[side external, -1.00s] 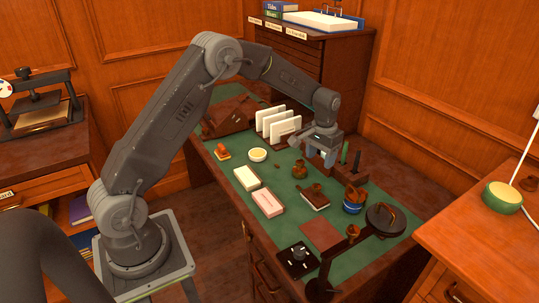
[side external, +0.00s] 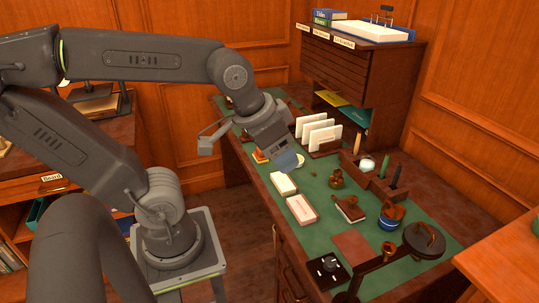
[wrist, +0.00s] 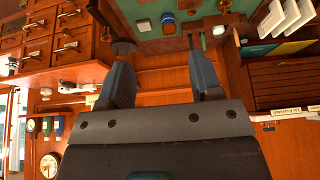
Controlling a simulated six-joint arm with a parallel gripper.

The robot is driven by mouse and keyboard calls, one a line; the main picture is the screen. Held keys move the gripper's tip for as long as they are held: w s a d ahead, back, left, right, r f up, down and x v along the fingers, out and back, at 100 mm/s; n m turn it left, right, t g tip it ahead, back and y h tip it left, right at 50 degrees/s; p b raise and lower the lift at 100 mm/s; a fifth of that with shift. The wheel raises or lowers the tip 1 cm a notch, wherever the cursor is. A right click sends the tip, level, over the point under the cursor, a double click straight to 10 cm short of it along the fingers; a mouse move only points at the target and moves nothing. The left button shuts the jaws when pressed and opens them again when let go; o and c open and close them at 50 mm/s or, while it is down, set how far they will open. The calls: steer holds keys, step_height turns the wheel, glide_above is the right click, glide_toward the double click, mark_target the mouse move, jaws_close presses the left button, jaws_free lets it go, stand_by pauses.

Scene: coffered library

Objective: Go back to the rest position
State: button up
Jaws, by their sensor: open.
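In the wrist view my gripper (wrist: 163,80) shows two dark fingers spread well apart. Nothing is held between them. Beyond the fingers are the wood wall and, at the top, the desk surface seen at an odd angle.
On the desk are a cream block (side external: 284,184), a pink block (side external: 301,209), a letter rack (side external: 318,133), a pen holder (side external: 378,184), a blue pot (side external: 389,219) and a lamp (side external: 424,238). A drawer cabinet (side external: 345,75) stands behind. A side table (side external: 510,262) is at right.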

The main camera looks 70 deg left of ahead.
steer(key=shift+s+d+f, duration=0.1)
steer(key=shift+s+f, duration=0.05)
steer(key=shift+s, duration=0.3)
steer(key=shift+s+d+f, duration=0.1)
steer(key=shift+s+f, duration=0.05)
steer(key=shift+s, duration=0.3)
